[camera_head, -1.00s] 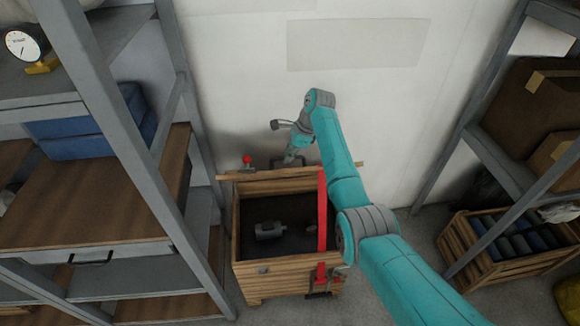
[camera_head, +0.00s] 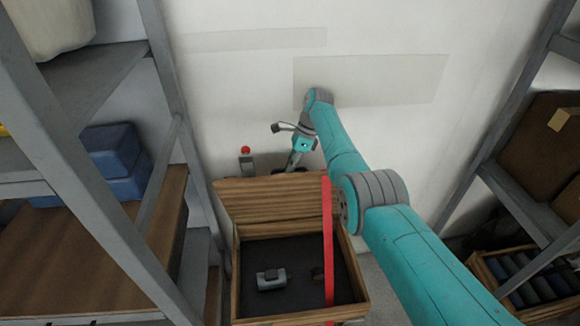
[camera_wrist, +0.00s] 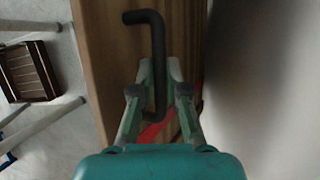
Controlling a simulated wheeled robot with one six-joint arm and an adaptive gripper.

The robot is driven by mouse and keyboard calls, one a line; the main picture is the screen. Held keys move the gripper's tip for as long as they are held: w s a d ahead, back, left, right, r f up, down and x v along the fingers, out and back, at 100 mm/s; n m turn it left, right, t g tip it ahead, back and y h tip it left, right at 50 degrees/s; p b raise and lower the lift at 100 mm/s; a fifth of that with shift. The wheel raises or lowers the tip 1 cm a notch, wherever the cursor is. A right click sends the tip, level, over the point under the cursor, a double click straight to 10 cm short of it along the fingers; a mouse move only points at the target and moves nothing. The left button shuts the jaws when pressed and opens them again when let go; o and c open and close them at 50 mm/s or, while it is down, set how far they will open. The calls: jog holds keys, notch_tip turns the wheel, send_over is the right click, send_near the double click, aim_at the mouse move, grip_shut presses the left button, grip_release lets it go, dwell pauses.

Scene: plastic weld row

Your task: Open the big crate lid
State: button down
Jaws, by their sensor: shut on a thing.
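The big wooden crate (camera_head: 358,295) stands against the wall in the head view, its top uncovered. Its lid (camera_head: 270,198) is raised at the back edge, with its inner face showing. My gripper (camera_head: 297,162) is behind the lid's top edge, on the wall side. In the wrist view my gripper (camera_wrist: 158,92) is shut on a dark bent handle (camera_wrist: 144,17), fixed to the wooden lid (camera_wrist: 107,65). A red strap (camera_head: 328,240) runs upright across the crate's right part. The handle is mostly hidden in the head view.
A red-topped post (camera_head: 246,160) stands behind the lid. Shelving flanks both sides. A crate of rolls (camera_head: 535,285) sits at right. The wall is close behind my gripper.

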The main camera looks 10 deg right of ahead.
jog(key=shift+d+f, duration=0.25)
jog(key=shift+f, duration=0.2)
jog(key=c, duration=1.2)
grip_release()
jog(key=shift+w+f, duration=0.1)
jog(key=shift+w, duration=0.05)
jog(key=shift+r, duration=0.25)
jog(key=shift+r, duration=0.1)
jog(key=v, duration=0.7)
jog(key=shift+w+r, duration=0.1)
jog(key=shift+w, duration=0.05)
